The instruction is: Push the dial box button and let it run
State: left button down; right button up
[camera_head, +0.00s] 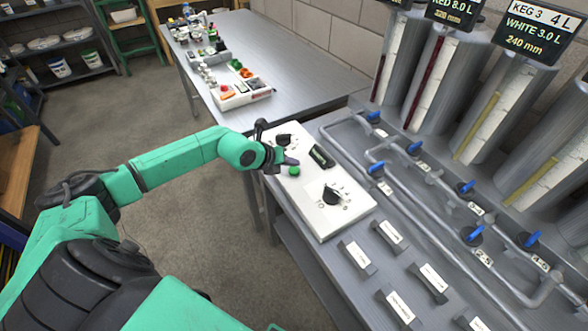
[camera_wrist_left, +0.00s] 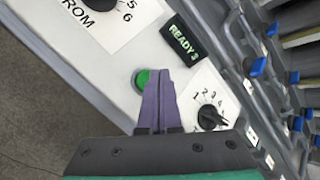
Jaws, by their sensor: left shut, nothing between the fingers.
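The white dial box (camera_head: 322,217) lies on the metal bench with a green button (camera_head: 294,171), a dark display (camera_head: 321,157) and two black dials, one near (camera_head: 332,194) and one far (camera_head: 283,140). In the left wrist view the display (camera_wrist_left: 183,40) reads READY and one more character, and one dial plate is marked FROM. My left gripper (camera_head: 290,161) is shut and empty, its purple fingers just beside and above the green button. The button also shows in the left wrist view (camera_wrist_left: 142,79), partly covered by the fingers (camera_wrist_left: 161,74). Whether they touch it is unclear.
Pipes with blue-handled valves (camera_head: 466,188) run right of the box, before tall level tubes (camera_head: 436,80). Several labelled plates (camera_head: 357,258) lie in front. A second table (camera_head: 295,55) behind holds a white tray (camera_head: 243,99) with coloured parts. Open floor is at left.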

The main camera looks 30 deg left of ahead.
aim_at(292, 172)
pick_arm(q)
jog(key=shift+f, duration=0.1)
jog(key=shift+f+b, duration=0.3)
jog(key=shift+b, duration=0.05)
jog(key=shift+f+b, duration=0.4)
jog(key=shift+f, duration=0.15)
dwell(0.7)
jog(key=shift+r+p, duration=0.75)
jog(key=shift+r, duration=0.2)
notch_tip(292, 172, up, 5)
jog(key=p, duration=0.4)
jog(key=shift+r, duration=0.1)
